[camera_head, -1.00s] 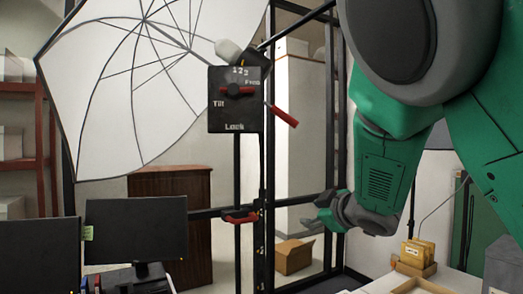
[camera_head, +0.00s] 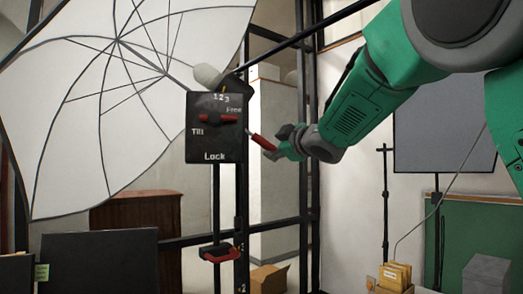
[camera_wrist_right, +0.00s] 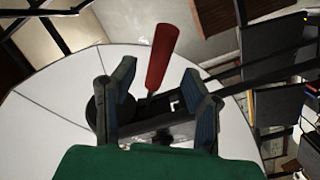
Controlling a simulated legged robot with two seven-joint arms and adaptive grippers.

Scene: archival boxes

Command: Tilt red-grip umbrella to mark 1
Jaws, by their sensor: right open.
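The white umbrella (camera_head: 100,100) with dark ribs is tilted at the upper left. A black box (camera_head: 213,172) beside it bears the numbers 1, 2, 3 on top and the words Free, Tilt and Lock around a red lever (camera_head: 217,118). A red grip (camera_head: 261,141) on a thin rod sticks out to the right of the box. My right gripper (camera_head: 277,146) is at the outer end of this grip. In the wrist view its open fingers (camera_wrist_right: 158,76) stand on either side of the red grip (camera_wrist_right: 163,50). Contact cannot be told. My left gripper is not in view.
A second red handle (camera_head: 219,253) is on the stand's pole below the box. Dark monitors (camera_head: 100,262) stand at the lower left. A cardboard box (camera_head: 268,279) is on the floor. Yellow envelopes (camera_head: 395,277) stand at the lower right.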

